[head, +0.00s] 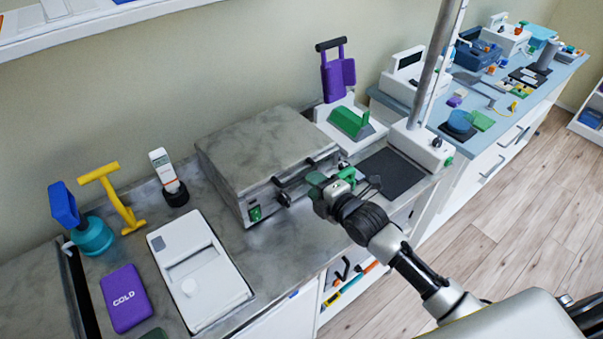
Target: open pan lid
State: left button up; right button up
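The pan is a squat grey metal box on the counter, and its broad mottled lid (268,146) lies flat and closed on top. A dark bar handle (297,178) runs along its front side. My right gripper (332,180), with green fingertips, is at the right end of this handle, in front of the pan. The fingertips look a little apart, but whether they touch or close around the handle cannot be made out. My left gripper is not in view.
Left of the pan are a white device (199,267), a purple cold pack (125,298), a yellow-handled tool (114,195) and a white thermometer-like device (167,175). Right of it are a green block on a white stand (350,122), a dark mat (392,172) and a metal pole (437,65).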

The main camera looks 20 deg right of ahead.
aim_at(302, 174)
jog(key=shift+p+x, duration=0.3)
jog(key=shift+x, duration=2.65)
grip_shut()
